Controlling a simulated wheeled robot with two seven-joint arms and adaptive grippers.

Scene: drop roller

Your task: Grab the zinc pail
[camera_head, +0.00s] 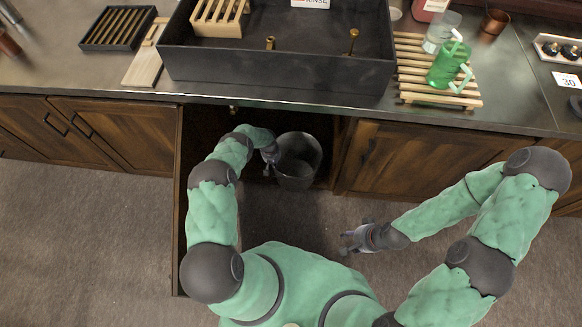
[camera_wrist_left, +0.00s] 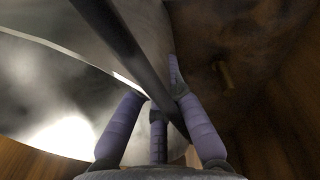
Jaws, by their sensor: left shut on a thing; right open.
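The zinc pail (camera_head: 300,162) is a grey metal bucket standing upright in the open cabinet under the counter. My left gripper (camera_head: 268,160) reaches into the cabinet at the pail's left side. In the left wrist view its purple-grey fingers (camera_wrist_left: 160,110) are closed around the pail's rim region, where a dark bar (camera_wrist_left: 115,40) crosses the pail's pale wall (camera_wrist_left: 60,90). Whether the fingers hold the bar or the wall is hard to tell. My right gripper (camera_head: 352,238) is open and empty, low over the floor to the right of the pail.
Wooden cabinet doors (camera_head: 110,135) flank the opening, and the counter with a dark sink (camera_head: 275,75) overhangs it. The carpeted floor (camera_head: 90,240) in front is free.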

